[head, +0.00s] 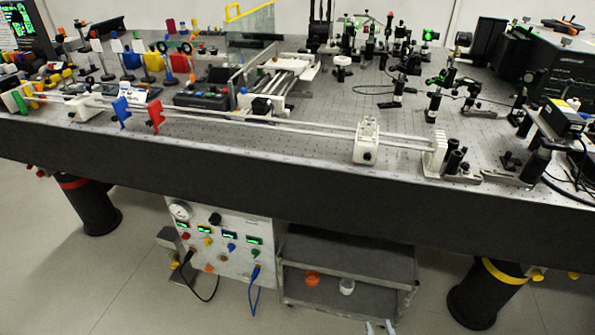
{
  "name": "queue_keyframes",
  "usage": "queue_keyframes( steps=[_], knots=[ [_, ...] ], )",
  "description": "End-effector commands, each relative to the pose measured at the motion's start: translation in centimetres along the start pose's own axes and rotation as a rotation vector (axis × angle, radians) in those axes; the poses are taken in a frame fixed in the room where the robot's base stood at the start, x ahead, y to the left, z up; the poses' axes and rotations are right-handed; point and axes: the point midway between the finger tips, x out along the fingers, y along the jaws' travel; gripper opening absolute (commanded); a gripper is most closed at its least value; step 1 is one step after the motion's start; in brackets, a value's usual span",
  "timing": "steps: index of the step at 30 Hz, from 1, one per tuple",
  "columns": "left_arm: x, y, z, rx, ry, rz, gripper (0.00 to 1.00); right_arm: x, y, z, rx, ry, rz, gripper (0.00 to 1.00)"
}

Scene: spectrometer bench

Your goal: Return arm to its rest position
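Only the tips of my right gripper (380,327) show, at the bottom edge of the head view, right of centre. Two pale fingertips stand apart with a gap between them, and nothing shows in the gap. The tips are low in the picture, in front of the grey cart and below the bench edge. The rest of my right arm is out of frame. My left gripper and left arm are not in view.
The optical bench (290,165) spans the view, with a thick dark front edge. A rail with a white carriage (367,142) runs near that edge. Below are a control panel (218,240), a grey cart (345,258) and black bench legs (485,290). Floor at lower left is clear.

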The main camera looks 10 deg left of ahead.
Motion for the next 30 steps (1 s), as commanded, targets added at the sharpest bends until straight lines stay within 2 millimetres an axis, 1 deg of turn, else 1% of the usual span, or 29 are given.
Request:
queue_keyframes(
  steps=[1, 2, 3, 5, 6, 8, 9, 11, 12, 13, 14, 15, 17, 18, 21, 24, 25, 27, 30],
  knots=[
    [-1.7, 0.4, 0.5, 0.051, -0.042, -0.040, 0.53, -1.0, 0.2, 1.6, -0.001, -0.104, 0.004, 0.36],
    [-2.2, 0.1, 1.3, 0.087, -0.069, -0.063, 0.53, -1.7, 0.4, 3.2, -0.001, -0.165, 0.006, 0.36],
    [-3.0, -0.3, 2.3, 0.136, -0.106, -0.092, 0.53, -2.8, 0.6, 5.4, -0.001, -0.248, 0.010, 0.36],
    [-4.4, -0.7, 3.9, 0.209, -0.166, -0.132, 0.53, -5.0, 0.8, 8.5, 0.000, -0.372, 0.014, 0.36],
    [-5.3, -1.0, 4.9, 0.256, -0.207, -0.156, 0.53, -6.7, 1.0, 10.4, 0.001, -0.454, 0.018, 0.36],
    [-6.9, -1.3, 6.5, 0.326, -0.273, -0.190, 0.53, -9.5, 1.2, 13.1, 0.002, -0.577, 0.023, 0.36],
    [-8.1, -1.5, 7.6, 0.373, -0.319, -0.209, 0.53, -11.7, 1.3, 14.7, 0.004, -0.660, 0.026, 0.36],
    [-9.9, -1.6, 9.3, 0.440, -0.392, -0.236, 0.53, -15.2, 1.5, 16.9, 0.007, -0.783, 0.032, 0.36],
    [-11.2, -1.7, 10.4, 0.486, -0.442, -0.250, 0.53, -17.7, 1.6, 18.1, 0.009, -0.865, 0.035, 0.36],
    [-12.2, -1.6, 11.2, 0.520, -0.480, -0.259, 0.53, -19.7, 1.7, 18.9, 0.011, -0.926, 0.038, 0.36],
    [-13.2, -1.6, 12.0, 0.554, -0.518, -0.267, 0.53, -21.7, 1.7, 19.6, 0.013, -0.987, 0.040, 0.36],
    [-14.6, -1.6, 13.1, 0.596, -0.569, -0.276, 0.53, -24.4, 1.7, 20.3, 0.016, -1.066, 0.044, 0.36],
    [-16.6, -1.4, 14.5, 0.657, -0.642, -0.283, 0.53, -28.4, 1.7, 21.1, 0.020, -1.176, 0.048, 0.36],
    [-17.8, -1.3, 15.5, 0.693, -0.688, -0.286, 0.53, -30.9, 1.7, 21.5, 0.023, -1.242, 0.050, 0.36],
    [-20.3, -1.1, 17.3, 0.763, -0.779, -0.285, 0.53, -36.0, 1.6, 21.9, 0.030, -1.374, 0.055, 0.36],
    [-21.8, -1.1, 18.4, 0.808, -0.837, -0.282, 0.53, -39.2, 1.6, 22.1, 0.035, -1.456, 0.058, 0.36],
    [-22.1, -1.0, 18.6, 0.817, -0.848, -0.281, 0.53, -39.8, 1.6, 22.1, 0.036, -1.470, 0.059, 0.36],
    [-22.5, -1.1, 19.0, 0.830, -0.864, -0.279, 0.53, -40.7, 1.5, 22.2, 0.037, -1.493, 0.060, 0.36],
    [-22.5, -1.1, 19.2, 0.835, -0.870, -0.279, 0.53, -41.0, 1.5, 22.4, 0.038, -1.502, 0.060, 0.36]
  ],
)
